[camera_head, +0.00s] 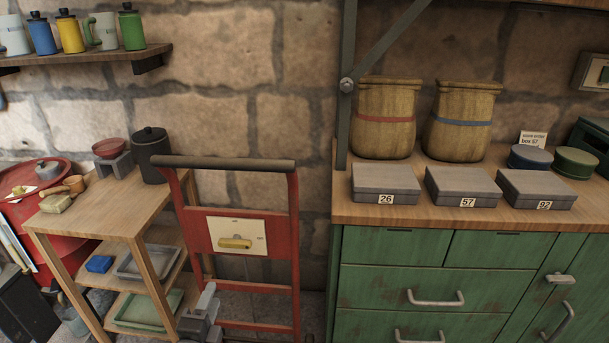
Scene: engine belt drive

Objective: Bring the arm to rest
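My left gripper (206,302) shows at the bottom, left of centre, as grey blocky parts in front of the lower part of a red hand truck (293,235). Its fingers are small and partly cut off by the frame edge, so I cannot tell whether they are open or shut. I see nothing clearly held in it. My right gripper is not in view.
A wooden shelf cart (88,214) stands left of the hand truck. At right, a green cabinet (430,285) carries grey boxes numbered 26 (386,180), 57 (462,183) and 92 (536,186), and two sacks (385,135). Stone floor shows between cart and cabinet.

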